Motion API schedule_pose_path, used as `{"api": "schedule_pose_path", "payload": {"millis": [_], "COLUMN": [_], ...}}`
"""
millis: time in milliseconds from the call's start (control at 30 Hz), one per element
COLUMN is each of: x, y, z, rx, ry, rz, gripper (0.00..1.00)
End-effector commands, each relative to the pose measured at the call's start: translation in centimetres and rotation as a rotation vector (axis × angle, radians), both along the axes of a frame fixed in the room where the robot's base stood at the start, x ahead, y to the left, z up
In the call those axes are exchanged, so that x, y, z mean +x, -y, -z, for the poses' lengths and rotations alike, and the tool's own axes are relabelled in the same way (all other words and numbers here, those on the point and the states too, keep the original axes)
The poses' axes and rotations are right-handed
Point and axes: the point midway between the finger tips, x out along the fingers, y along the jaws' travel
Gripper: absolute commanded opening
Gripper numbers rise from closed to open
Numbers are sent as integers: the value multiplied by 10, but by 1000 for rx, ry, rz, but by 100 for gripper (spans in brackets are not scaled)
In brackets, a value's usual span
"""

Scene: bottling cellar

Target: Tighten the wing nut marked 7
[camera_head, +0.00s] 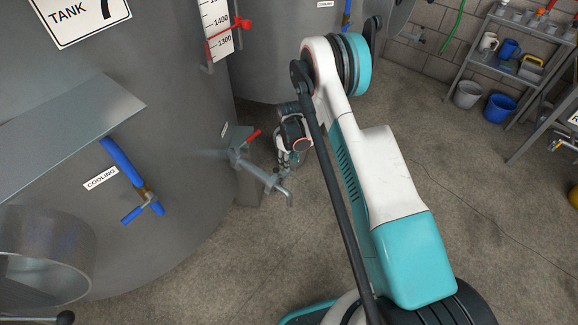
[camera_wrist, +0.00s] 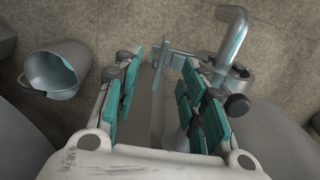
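My gripper (camera_wrist: 162,75) is open in the wrist view, its two teal-padded fingers well apart. A thin flat metal piece (camera_wrist: 160,66) shows between and beyond the fingertips; I cannot tell whether it is the wing nut. No mark 7 is readable on any nut. In the head view my gripper (camera_head: 284,166) hangs low beside the outlet pipe (camera_head: 268,180) of the tank (camera_head: 190,200), which carries a sign with a 7 (camera_head: 82,14). In the wrist view a bent metal pipe (camera_wrist: 234,38) stands behind the right finger.
A red lever (camera_head: 253,136) sits at the outlet. A blue cooling valve (camera_head: 143,212) is on the tank's left. A metal bucket (camera_wrist: 56,70) is on the floor left of my gripper. A shelf rack (camera_head: 515,66) stands at the back right. The middle floor is clear.

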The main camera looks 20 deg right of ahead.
Motion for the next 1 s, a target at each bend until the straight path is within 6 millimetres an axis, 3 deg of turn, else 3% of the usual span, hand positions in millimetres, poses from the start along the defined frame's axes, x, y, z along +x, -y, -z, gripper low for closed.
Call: {"api": "schedule_pose_path", "payload": {"millis": [200, 533, 700, 1000], "x": [0, 0, 0, 0], "y": [0, 0, 0, 0], "z": [20, 21, 21, 22], "rx": [0, 0, 0, 0], "ry": [0, 0, 0, 0], "rz": [0, 0, 0, 2], "gripper": [38, 38, 0, 0]}}
